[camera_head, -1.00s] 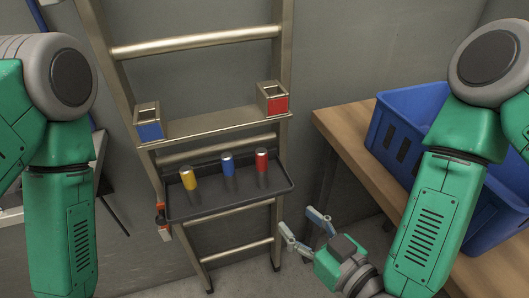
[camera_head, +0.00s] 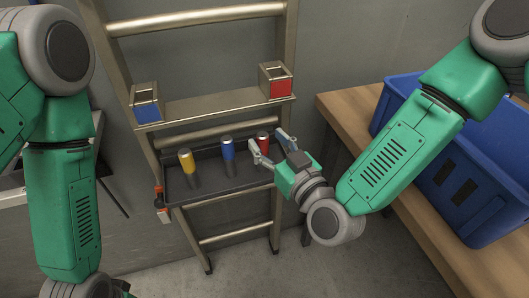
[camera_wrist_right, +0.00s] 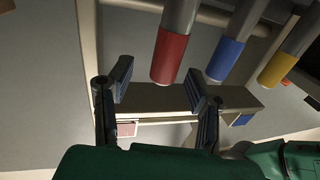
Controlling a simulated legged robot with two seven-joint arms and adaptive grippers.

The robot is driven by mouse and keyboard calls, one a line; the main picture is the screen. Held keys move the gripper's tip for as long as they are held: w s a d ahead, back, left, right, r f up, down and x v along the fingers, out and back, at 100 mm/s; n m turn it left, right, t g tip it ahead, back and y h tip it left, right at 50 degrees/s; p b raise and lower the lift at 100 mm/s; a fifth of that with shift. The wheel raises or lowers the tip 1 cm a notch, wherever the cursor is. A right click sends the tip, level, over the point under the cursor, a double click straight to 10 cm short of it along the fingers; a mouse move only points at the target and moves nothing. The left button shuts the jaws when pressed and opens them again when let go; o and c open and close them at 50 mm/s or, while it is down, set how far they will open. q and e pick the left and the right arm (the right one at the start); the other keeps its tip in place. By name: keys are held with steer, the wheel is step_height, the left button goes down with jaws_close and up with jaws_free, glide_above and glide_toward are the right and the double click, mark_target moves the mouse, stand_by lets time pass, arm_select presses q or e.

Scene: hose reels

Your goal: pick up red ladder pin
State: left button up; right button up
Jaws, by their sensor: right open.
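The red ladder pin (camera_head: 263,136) stands upright at the right end of the dark tray (camera_head: 215,191) on the ladder. My right gripper (camera_head: 267,143) is open, with its two fingertips close around the pin's near side and its palm to the lower right. In the right wrist view the red pin (camera_wrist_right: 171,55) shows between and just ahead of the open fingers; contact cannot be told. The blue pin (camera_head: 227,149) and yellow pin (camera_head: 186,160) stand to its left in the tray. My left gripper is not seen; only its arm shows.
Two open square holders, one with a blue face (camera_head: 147,112) and one with a red face (camera_head: 281,88), sit on the ladder step above the tray. A blue crate (camera_head: 470,195) stands on the wooden bench (camera_head: 345,115) at the right.

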steer(key=shift+w+a, duration=0.8)
steer(key=shift+a, duration=0.1)
steer(key=shift+d, duration=0.35)
jaws_close()
steer(key=shift+a, duration=0.15)
